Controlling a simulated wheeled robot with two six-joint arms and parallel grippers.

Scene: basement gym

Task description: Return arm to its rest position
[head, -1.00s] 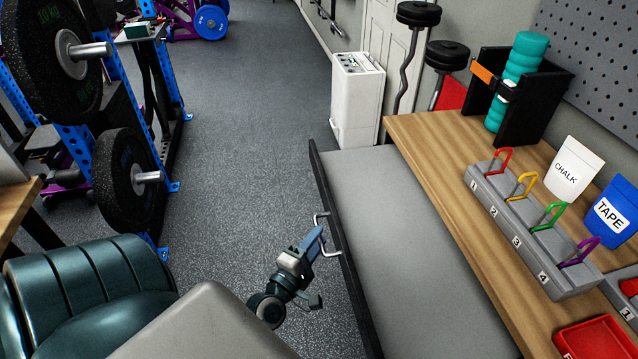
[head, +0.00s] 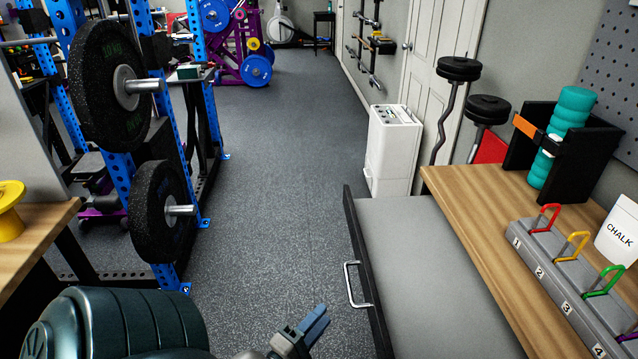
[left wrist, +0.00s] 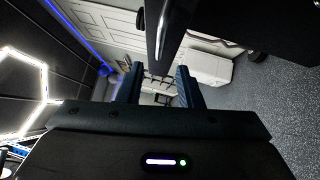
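My left gripper (head: 318,318) is low in the head view, left of the pulled-out drawer and apart from its handle (head: 357,285). In the left wrist view its two fingers (left wrist: 160,88) stand apart with nothing between them. The drawer (head: 415,265) has a grey inside and a black front. My left arm comes in at the bottom left, and its upper part is dark teal. My right gripper is not in view.
The wooden bench (head: 500,230) carries a numbered rack (head: 570,290) with coloured clips and a black holder with a teal roller (head: 560,135). A white appliance (head: 393,150) stands behind the drawer. Weight plates (head: 158,210) hang at left. The floor between is clear.

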